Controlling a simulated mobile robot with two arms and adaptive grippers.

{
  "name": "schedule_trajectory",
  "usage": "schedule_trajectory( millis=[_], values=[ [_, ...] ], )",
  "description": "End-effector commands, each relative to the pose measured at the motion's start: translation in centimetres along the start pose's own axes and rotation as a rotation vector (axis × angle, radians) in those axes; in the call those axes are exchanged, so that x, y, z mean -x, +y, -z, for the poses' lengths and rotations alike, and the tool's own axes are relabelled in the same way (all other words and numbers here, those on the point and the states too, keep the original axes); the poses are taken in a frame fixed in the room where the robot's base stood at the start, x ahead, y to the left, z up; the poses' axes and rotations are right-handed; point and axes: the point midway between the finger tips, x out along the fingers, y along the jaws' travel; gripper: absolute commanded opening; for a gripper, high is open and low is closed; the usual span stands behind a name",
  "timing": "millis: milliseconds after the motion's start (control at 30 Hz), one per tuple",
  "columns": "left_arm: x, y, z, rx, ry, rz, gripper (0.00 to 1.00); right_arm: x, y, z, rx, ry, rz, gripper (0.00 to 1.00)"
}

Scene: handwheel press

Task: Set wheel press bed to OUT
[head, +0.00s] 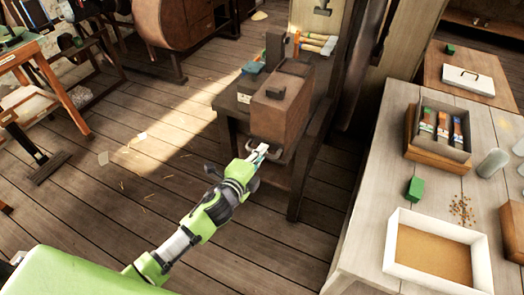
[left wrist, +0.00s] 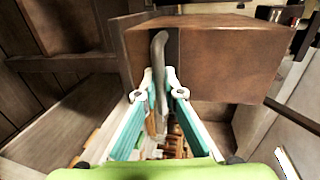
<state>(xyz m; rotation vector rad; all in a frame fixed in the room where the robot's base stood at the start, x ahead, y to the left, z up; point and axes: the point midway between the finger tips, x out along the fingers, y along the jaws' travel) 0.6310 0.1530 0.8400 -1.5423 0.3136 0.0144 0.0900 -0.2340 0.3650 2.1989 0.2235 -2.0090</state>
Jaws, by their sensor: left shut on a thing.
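The brown block with a grey bar handle on its front, which looks like the press bed (head: 283,112), stands on a dark wooden stand in the head view. It also shows in the left wrist view (left wrist: 225,60) as a broad brown face. My left gripper (head: 262,151) reaches the low front of the block. In the left wrist view, its two teal fingers (left wrist: 158,85) are shut on the grey handle (left wrist: 159,50). I cannot tell the bed's travel from these frames. My right gripper is not in view.
A pale table (head: 375,235) at the right carries a white tray (head: 395,225), a green block (head: 414,188) and a box of coloured packets (head: 467,150). The dark stand (head: 300,180) is under the block. The plank floor (head: 130,200) at the left is mostly clear.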

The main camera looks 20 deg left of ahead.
Motion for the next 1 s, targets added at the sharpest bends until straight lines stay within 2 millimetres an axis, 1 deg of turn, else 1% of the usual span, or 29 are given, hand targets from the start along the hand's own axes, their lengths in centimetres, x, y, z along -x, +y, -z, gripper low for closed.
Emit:
schedule_trajectory(
  millis=[33, 333, 400, 433, 800, 867, 967, 1000],
  values=[
    [0.1, 0.3, 0.1, 0.000, 0.001, -0.006, 0.00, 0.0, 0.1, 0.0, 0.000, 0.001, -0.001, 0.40],
    [0.2, 0.5, 0.1, 0.000, 0.002, -0.009, 0.00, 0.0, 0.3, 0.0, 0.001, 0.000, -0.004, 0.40],
    [0.2, 0.6, 0.1, 0.000, 0.002, -0.009, 0.21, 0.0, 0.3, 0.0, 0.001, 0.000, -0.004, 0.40],
    [0.2, 0.5, 0.1, 0.000, 0.002, -0.009, 0.25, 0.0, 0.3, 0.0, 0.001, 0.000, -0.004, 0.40],
    [0.3, 0.3, 0.1, 0.000, 0.001, -0.005, 0.25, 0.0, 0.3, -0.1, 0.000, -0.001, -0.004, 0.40],
    [0.6, 0.3, 0.0, 0.000, 0.001, -0.005, 0.25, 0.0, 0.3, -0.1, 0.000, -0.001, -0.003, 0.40],
    [1.8, 0.4, 0.0, 0.000, 0.001, -0.006, 0.25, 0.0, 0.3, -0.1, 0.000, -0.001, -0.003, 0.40],
    [2.5, 0.4, 0.0, -0.001, 0.002, -0.006, 0.25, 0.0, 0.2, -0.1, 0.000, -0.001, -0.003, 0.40]
  ],
)
